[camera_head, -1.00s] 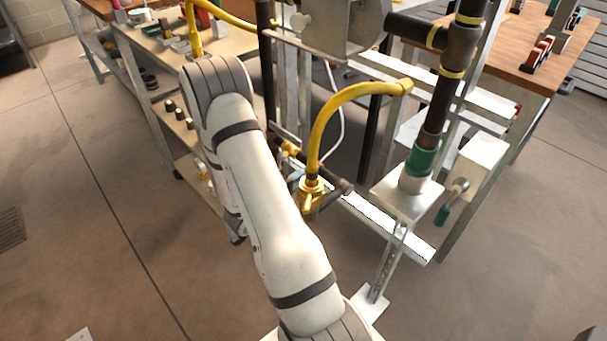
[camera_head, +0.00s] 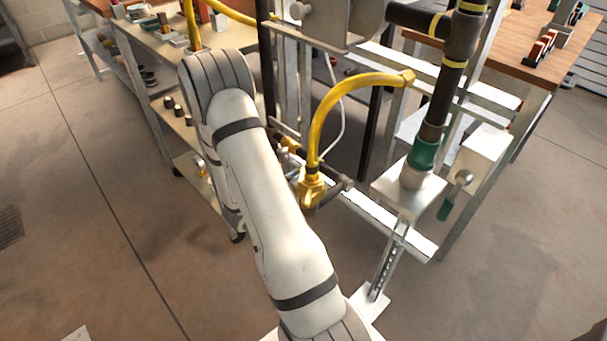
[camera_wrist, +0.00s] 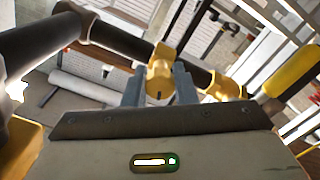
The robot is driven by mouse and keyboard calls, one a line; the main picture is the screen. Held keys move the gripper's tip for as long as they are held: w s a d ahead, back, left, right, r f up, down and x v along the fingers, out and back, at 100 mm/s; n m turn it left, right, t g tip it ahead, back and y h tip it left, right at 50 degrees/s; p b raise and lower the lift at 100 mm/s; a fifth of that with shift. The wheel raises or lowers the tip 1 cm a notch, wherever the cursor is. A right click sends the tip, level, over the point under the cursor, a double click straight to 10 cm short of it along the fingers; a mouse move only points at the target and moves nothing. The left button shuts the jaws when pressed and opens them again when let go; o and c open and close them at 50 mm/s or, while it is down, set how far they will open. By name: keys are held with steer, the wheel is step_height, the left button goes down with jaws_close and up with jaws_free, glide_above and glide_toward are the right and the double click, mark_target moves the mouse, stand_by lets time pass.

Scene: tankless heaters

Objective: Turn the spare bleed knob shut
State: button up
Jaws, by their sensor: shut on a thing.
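In the wrist view, a brass-yellow knob (camera_wrist: 160,80) sits between the two grey fingers of my gripper (camera_wrist: 159,86). The fingers are shut on it, one on each side. I take it for the spare bleed knob. It stands in front of a dark pipe, and its yellow stem rises behind it. A slot shows on its near face; how far it is turned I cannot tell. In the head view, my arm hides the gripper and the knob.
A yellow hose (camera_head: 322,118) arches down to a yellow valve (camera_head: 312,188) just right of my arm. A dark pipe with a green collar (camera_head: 423,153) stands further right. A shelf unit (camera_head: 165,60) stands at the left.

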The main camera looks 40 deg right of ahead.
steer(key=shift+f+m+b, duration=0.15)
steer(key=shift+m+b, duration=0.55)
steer(key=shift+m, duration=1.2)
steer(key=o, duration=1)
steer(key=shift+a, duration=0.1)
steer(key=a+p, duration=0.2)
steer(key=a, duration=0.5)
steer(key=shift+s+a, duration=0.3)
